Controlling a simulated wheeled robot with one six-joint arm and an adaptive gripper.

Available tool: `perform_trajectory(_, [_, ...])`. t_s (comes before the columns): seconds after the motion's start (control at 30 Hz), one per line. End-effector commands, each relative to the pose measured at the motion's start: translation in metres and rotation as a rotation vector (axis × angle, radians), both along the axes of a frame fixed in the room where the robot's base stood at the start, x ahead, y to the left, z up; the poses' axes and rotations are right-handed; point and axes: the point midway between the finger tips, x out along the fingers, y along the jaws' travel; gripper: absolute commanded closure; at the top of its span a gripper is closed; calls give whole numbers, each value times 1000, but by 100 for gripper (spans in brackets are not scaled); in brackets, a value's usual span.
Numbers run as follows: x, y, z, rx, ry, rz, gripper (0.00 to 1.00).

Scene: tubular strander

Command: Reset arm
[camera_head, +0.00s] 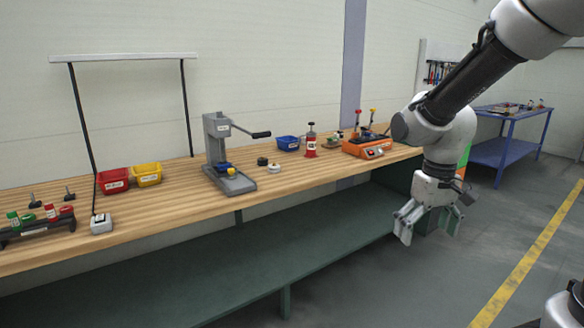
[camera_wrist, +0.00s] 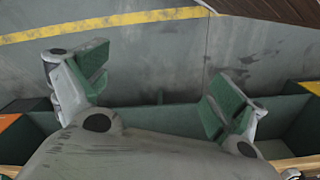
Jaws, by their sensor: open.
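My gripper (camera_head: 426,222) hangs at the end of my bent arm, at the right of the head view, in front of the bench's front edge. Its fingers point down and stand apart, with nothing between them. In the wrist view my gripper (camera_wrist: 155,90) shows two fingers with green pads spread wide, and grey floor beyond them. My arm comes in from the upper right and hides part of the bench's right end.
The wooden bench (camera_head: 300,180) carries a grey lever press (camera_head: 222,155), red bin (camera_head: 112,181), yellow bin (camera_head: 147,174), blue bin (camera_head: 288,143) and orange machine (camera_head: 366,146). A blue table (camera_head: 508,125) stands behind at right. Floor with a yellow line (camera_head: 525,265) is clear.

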Motion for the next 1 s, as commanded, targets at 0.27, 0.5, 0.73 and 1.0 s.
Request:
perform_trajectory(0.27, [-114, -47, 58, 25, -115, -114, 4])
perform_trajectory(0.5, [-138, -63, 95, 46, -322, -183, 4])
perform_trajectory(0.73, [-141, -68, 103, 45, -361, -209, 4])
perform_trajectory(1.0, [-141, -68, 103, 45, -361, -208, 4])
